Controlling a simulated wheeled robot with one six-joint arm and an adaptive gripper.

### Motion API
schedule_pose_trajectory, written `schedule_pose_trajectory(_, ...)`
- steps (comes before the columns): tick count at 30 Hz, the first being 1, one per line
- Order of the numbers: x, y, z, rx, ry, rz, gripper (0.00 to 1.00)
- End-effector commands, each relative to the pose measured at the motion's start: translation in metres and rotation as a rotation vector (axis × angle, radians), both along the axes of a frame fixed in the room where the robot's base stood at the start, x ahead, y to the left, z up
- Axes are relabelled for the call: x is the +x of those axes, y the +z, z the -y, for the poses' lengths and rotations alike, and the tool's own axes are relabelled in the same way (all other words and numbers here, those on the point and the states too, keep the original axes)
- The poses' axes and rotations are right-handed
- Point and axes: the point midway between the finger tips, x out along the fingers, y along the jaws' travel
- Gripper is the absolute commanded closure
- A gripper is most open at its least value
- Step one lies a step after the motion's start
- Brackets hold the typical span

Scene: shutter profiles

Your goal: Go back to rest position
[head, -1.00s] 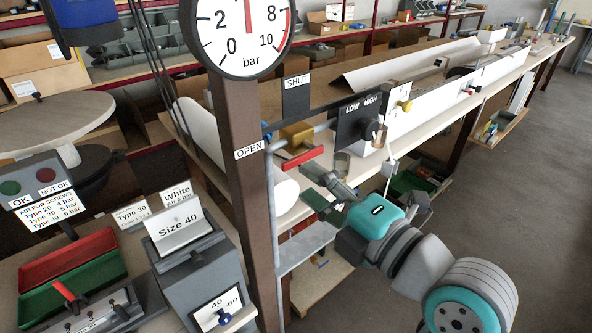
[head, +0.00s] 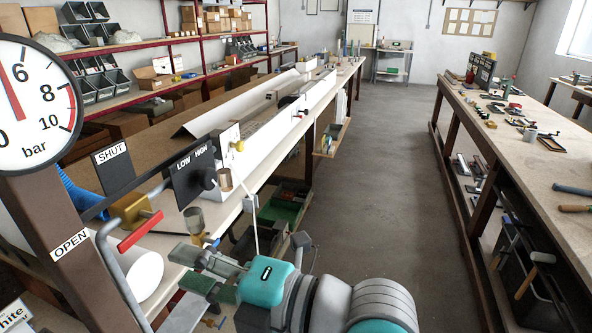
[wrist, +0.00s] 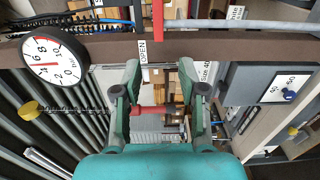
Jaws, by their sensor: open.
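My gripper (head: 184,267) is at the lower middle of the head view, with a turquoise body and grey-green fingers pointing left. In the wrist view its two fingers (wrist: 160,78) stand apart, with nothing seen held between them. The red valve lever (head: 141,231) is up and left of the fingers in the head view, apart from them. It points out from the pipe between the OPEN label (head: 70,246) and the SHUT label (head: 112,152). The pressure gauge (head: 32,95) is at the far left, partly cut off; it also shows in the wrist view (wrist: 52,60).
A brown post (head: 62,215) carries the gauge beside the long left bench (head: 232,205). The LOW/HIGH switch box (head: 190,170) stands above the bench edge. A second bench (head: 480,130) with tools runs along the right. The grey floor aisle (head: 375,160) between them is clear.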

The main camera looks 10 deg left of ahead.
Motion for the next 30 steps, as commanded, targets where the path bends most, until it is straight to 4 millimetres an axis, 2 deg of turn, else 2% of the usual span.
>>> schedule_pose_trajectory(5,0.010,-0.019,0.008,0.014,-0.056,-0.088,0.58)
schedule_pose_trajectory(11,0.037,-0.077,0.038,0.077,-0.235,-0.350,0.58)
schedule_pose_trajectory(18,0.055,-0.153,0.091,0.190,-0.474,-0.649,0.58)
schedule_pose_trajectory(25,0.051,-0.221,0.152,0.321,-0.696,-0.877,0.58)
schedule_pose_trajectory(30,0.034,-0.264,0.198,0.429,-0.849,-1.009,0.58)
